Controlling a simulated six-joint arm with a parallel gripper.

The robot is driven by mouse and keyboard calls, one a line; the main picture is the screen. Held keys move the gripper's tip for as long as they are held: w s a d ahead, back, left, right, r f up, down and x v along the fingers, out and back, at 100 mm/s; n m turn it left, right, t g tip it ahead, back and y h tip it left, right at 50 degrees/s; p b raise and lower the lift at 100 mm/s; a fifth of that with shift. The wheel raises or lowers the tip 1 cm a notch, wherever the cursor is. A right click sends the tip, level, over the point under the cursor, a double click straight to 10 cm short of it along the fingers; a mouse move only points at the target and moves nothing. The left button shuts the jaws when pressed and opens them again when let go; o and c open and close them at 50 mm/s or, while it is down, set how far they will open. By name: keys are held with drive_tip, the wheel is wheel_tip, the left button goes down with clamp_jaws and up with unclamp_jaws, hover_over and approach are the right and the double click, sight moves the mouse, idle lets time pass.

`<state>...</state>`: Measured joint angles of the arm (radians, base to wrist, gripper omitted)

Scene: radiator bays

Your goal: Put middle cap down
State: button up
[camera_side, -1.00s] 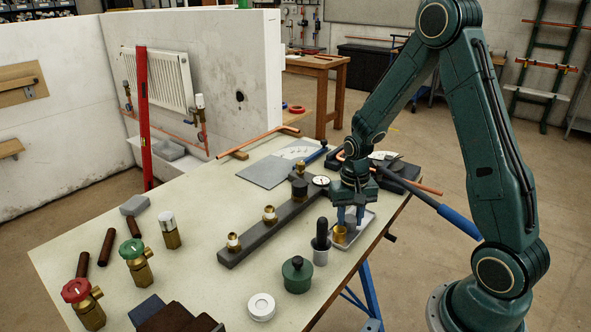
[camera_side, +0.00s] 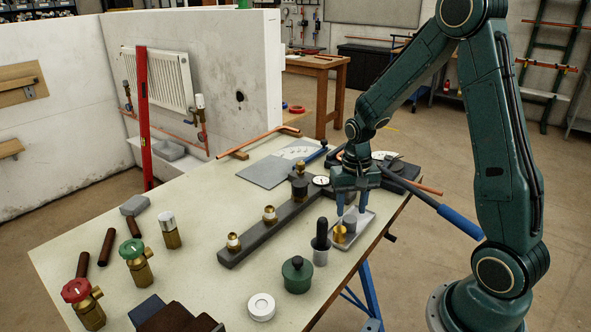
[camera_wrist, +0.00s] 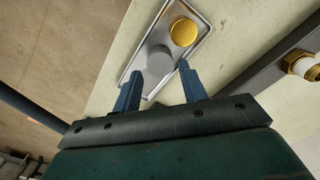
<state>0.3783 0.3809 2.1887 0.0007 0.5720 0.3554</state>
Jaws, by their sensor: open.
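A shallow metal tray (camera_side: 363,227) lies near the table's right edge. A brass cap (camera_side: 340,234) stands in its near part, and a grey cap (camera_side: 350,215) stands beside it. In the wrist view the gold-coloured cap (camera_wrist: 184,32) and the round grey cap (camera_wrist: 159,60) are close together in the tray (camera_wrist: 150,36). My gripper (camera_side: 352,208) is over the tray with its blue fingers spread. In the wrist view my gripper (camera_wrist: 158,74) is open, with the grey cap between and just beyond its fingertips. No cap appears held.
A dark bar (camera_side: 245,250) carries brass fittings (camera_side: 269,214) in a row, with a darker-topped one (camera_side: 300,182) at its far end. A dark-handled tool (camera_side: 320,240), green pot (camera_side: 297,274) and white roll (camera_side: 261,306) stand near the tray. A gauge (camera_side: 321,181) lies behind.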

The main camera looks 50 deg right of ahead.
sight(350, 219)
wheel_tip(350, 219, up, 8)
idle(0.5)
drive_tip(key=shift+r, duration=0.15)
idle(0.3)
drive_tip(key=s+a+r+n+t, duration=0.5)
drive_tip(key=s+a+r+n, duration=0.3)
drive_tip(key=s+a+r, duration=0.4)
drive_tip(key=s+a, duration=0.1)
drive_tip(key=s, duration=0.2)
drive_tip(key=shift+s+t, duration=0.2)
drive_tip(key=shift+t, duration=0.1)
